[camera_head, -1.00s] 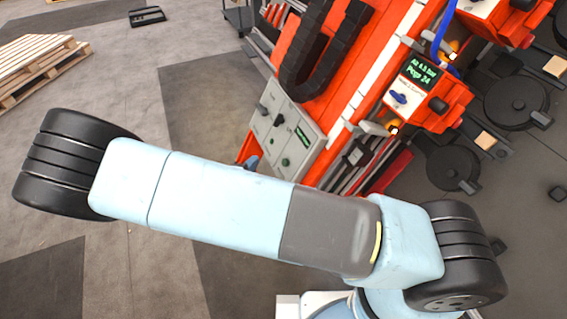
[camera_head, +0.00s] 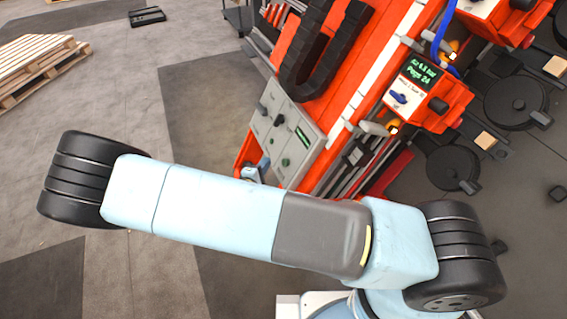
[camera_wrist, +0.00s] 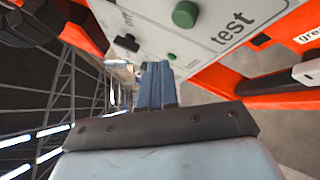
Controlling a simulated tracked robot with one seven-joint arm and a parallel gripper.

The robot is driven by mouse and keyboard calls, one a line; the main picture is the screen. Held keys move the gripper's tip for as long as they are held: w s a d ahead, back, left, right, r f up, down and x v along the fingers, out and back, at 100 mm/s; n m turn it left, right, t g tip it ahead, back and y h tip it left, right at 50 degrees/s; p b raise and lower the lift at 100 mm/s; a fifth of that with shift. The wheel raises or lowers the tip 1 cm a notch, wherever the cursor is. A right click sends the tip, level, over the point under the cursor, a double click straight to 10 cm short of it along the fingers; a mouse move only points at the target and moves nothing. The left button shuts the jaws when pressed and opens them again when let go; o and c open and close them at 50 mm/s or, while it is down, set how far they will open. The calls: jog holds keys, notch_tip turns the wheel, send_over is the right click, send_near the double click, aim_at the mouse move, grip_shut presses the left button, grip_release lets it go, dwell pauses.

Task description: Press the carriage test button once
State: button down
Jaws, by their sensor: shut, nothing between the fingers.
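The grey control panel (camera_head: 300,135) is mounted on the red-orange machine in the head view. It carries dark knobs and small green buttons. In the wrist view the panel (camera_wrist: 165,35) is close, tilted, with a round green button (camera_wrist: 185,14) beside the printed word "test". My gripper (camera_wrist: 157,70) is shut and empty, its blue fingers pointing toward the panel area. In the picture the fingertips lie below and left of the green button; I see no contact. In the head view most of my gripper is hidden behind my arm; a small light-blue part shows at the panel's lower left edge.
A black cable chain (camera_head: 305,60) runs above the panel. A red unit with a green display (camera_head: 420,72) and a blue switch stands to the right. Wooden pallets (camera_head: 35,65) lie far left. Another label, partly cut off, shows at the wrist view's right edge.

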jog(key=shift+w+d+f, duration=0.35)
jog(key=shift+d+f, duration=0.1)
jog(key=shift+d, duration=0.3)
jog(key=shift+w+d+f, duration=0.35)
jog(key=shift+d+f, duration=0.05)
jog(key=shift+d, duration=0.35)
jog(key=shift+d, duration=0.1)
dwell(1.0)
jog(key=shift+w+d+f, duration=0.1)
jog(key=shift+d+f, duration=0.05)
jog(key=shift+d, duration=0.1)
jog(key=shift+w+d+f, duration=0.2)
jog(key=shift+d+f, duration=0.05)
jog(key=shift+d, duration=0.2)
dwell(0.9)
jog(key=shift+a+r, duration=0.1)
jog(key=shift+a, duration=0.05)
dwell(0.3)
jog(key=shift+s+a+r, duration=0.35)
jog(key=shift+a, duration=0.3)
jog(key=shift+s+a+r, duration=0.3)
jog(key=shift+a+r, duration=0.1)
jog(key=shift+a, duration=0.25)
jog(key=shift+s+a+r, duration=0.3)
jog(key=shift+a+r, duration=0.1)
jog(key=shift+a, duration=0.3)
jog(key=shift+s+a+r, duration=0.3)
jog(key=shift+a+r, duration=0.1)
jog(key=shift+a, duration=0.25)
